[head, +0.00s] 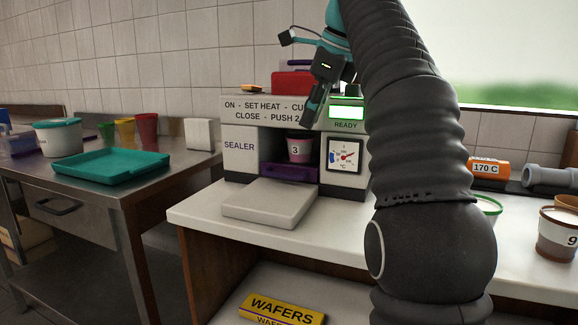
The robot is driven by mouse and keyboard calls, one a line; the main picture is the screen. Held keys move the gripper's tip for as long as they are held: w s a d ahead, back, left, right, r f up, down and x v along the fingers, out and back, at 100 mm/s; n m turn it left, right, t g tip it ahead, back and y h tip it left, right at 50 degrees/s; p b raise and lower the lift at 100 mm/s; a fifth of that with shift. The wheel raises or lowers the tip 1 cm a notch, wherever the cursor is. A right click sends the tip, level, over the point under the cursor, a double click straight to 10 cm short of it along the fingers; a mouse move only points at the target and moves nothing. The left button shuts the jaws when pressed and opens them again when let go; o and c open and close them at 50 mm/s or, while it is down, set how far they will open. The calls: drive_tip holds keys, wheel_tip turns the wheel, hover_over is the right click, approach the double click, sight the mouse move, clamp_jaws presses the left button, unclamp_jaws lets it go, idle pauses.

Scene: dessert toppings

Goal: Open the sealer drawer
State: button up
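The sealer (240,164) is a white and grey machine on the counter, with a lit green display over the word READY and a dial on its right. Its purple drawer (290,173) shows its front low in the dark bay. A pink cup marked 3 (299,149) stands upright in the bay, just above the drawer front. My gripper (316,104) hangs in front of the sealer's upper panel, above and slightly right of the cup, apart from the drawer. Its fingers are seen edge-on and I cannot tell whether they are open.
A pale grey slab (270,203) lies on the counter (200,208) before the bay. A teal tray (110,166) and several tubs stand on the left steel table. Tubs and an orange canister marked 170 C (489,168) stand on the right. A WAFERS box (283,309) lies below.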

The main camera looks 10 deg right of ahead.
sight(290, 176)
drive_tip(key=b+x, duration=0.2)
drive_tip(key=x, duration=1.1)
drive_tip(key=shift+a+f, duration=0.15)
drive_tip(key=shift+f, duration=0.1)
clamp_jaws()
